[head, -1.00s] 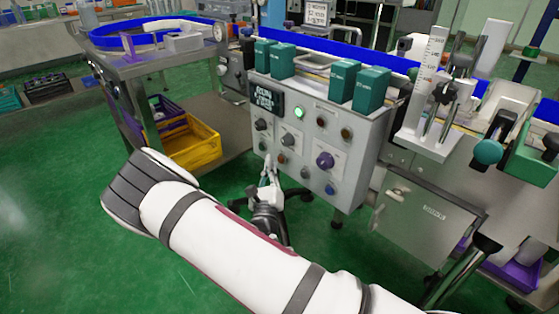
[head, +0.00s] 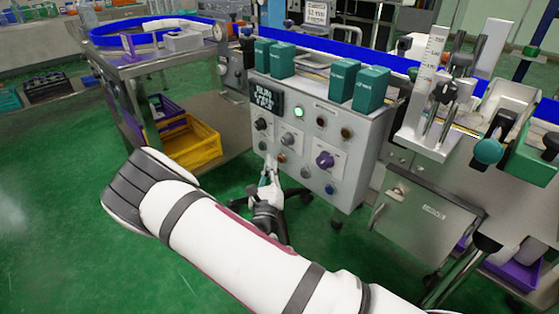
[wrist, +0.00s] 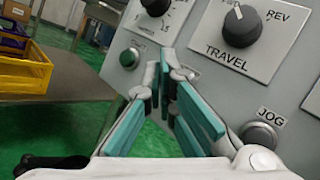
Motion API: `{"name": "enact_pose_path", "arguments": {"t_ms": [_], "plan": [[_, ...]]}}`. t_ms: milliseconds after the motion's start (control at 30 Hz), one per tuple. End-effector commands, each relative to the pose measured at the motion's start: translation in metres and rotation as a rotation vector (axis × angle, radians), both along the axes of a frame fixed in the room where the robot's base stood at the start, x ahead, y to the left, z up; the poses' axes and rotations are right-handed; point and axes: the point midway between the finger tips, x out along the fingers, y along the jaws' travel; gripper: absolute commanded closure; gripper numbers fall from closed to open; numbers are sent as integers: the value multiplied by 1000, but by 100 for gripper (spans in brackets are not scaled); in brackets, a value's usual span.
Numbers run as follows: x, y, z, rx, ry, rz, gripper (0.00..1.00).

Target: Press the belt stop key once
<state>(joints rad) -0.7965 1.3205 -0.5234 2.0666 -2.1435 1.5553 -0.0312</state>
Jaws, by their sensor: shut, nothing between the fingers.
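The grey control box (head: 338,140) carries the keys on its front. A small red key (head: 281,158) sits in the lower row, right of a dark green key (head: 262,146). The wrist view shows a dark key (wrist: 130,57) left of my fingers and a grey key labelled JOG (wrist: 258,135) to their right. My gripper (wrist: 166,68) is shut and empty, its teal-padded fingers pointing at the panel between these two keys. The fingers largely hide the key there. I cannot read a stop label or tell whether the tips touch the panel.
The TRAVEL knob (wrist: 242,25) stands out above right of my fingers. A purple knob (head: 325,160) and a blue key (head: 330,189) are further right. A small display (head: 264,99) shows large text. A yellow crate (head: 190,145) stands left of the box.

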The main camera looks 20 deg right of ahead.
Motion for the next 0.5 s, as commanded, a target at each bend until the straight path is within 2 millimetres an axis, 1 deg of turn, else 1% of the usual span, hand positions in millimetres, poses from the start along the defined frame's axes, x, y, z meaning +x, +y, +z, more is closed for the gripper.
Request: {"name": "enact_pose_path", "arguments": {"t_ms": [300,500], "plan": [[0,0,0,0,0,0,100],[2,-5,1,0,-1,-1,100]]}}
